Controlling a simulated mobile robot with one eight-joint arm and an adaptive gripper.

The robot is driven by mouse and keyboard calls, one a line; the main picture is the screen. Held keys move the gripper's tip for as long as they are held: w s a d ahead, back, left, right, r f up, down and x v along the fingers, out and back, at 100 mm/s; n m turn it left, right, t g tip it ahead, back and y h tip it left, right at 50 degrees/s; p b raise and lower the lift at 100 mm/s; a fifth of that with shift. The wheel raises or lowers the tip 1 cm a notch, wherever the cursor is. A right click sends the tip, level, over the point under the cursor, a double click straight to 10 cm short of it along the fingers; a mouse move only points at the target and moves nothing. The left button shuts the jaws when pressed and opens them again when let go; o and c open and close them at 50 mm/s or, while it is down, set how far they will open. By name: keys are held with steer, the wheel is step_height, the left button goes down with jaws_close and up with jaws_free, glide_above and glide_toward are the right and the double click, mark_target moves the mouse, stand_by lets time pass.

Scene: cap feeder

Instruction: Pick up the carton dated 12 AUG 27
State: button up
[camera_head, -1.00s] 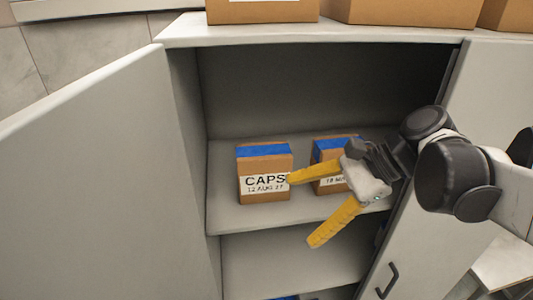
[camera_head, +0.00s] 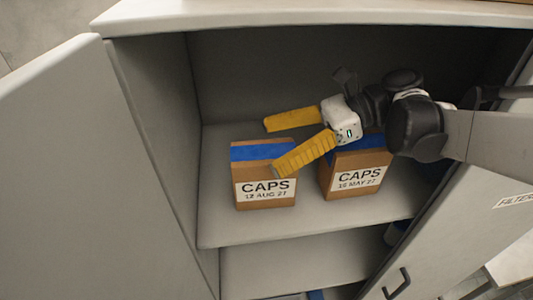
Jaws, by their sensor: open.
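The carton dated 12 AUG 27 (camera_head: 263,172) is a brown box with blue tape across its top and a white CAPS label. It stands upright at the left of the cabinet shelf. My gripper (camera_head: 282,145) has two yellow fingers spread wide and reaches in from the right. One finger shows above the carton's back edge, and the other crosses over its front right top corner. I cannot tell whether either finger touches it. Nothing is held.
A second CAPS carton, dated 15 or 16 MAY 27 (camera_head: 356,170), stands just right of it, partly under my gripper. The shelf (camera_head: 310,222) has bare room in front. The cabinet's open left door (camera_head: 70,180) and right door (camera_head: 450,235) flank the opening.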

mark_target(248, 152)
steer(key=p+x, duration=0.1)
steer(key=x, duration=0.4)
steer(key=shift+w+a, duration=0.1)
steer(key=shift+a, duration=0.2)
steer(key=shift+w+d, duration=0.1)
steer(key=shift+d, duration=0.05)
steer(key=c, duration=1.5)
